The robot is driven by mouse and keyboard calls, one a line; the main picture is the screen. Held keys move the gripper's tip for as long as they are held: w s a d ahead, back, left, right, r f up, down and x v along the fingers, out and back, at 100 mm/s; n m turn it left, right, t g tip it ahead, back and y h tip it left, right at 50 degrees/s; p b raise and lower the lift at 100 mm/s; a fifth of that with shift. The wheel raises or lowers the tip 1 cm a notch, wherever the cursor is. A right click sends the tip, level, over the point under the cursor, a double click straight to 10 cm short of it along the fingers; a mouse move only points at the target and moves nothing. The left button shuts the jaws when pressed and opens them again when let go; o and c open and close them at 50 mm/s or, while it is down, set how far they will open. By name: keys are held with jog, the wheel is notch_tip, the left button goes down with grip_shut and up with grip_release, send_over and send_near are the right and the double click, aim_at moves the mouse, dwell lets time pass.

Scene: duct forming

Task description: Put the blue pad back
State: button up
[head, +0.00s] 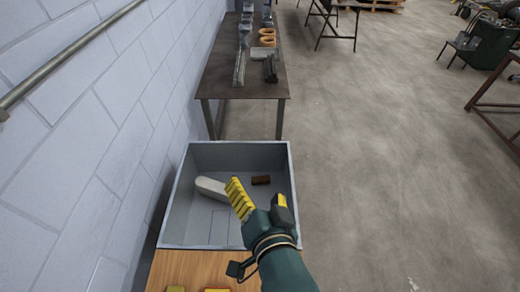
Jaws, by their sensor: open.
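I cannot make out a blue pad in this view. A thin dark-blue rectangular outline (219,229) is on the floor of the grey bin (177,203). My gripper (262,196), with yellow-and-black fingers, is over the bin's right half, near its front wall. It is open, and I see nothing held between the fingers. My gripper and wrist hide the bin's front right corner and part of its floor.
A whitish rounded block (209,187) and a small brown block (261,180) lie in the bin. A wooden surface (190,268) with yellow pieces at its edge is in front. A block wall (60,130) runs along the left; a dark table (222,85) holds parts behind.

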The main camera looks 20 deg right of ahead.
jog(key=s+r+n+t, duration=0.2)
jog(key=r+n+t, duration=0.2)
jog(key=r, duration=0.7)
jog(key=s+r+n+t, duration=0.3)
jog(key=r+t, duration=0.1)
jog(key=r, duration=0.8)
jog(key=shift+a+r+n, duration=0.2)
jog(key=shift+a+n, duration=0.2)
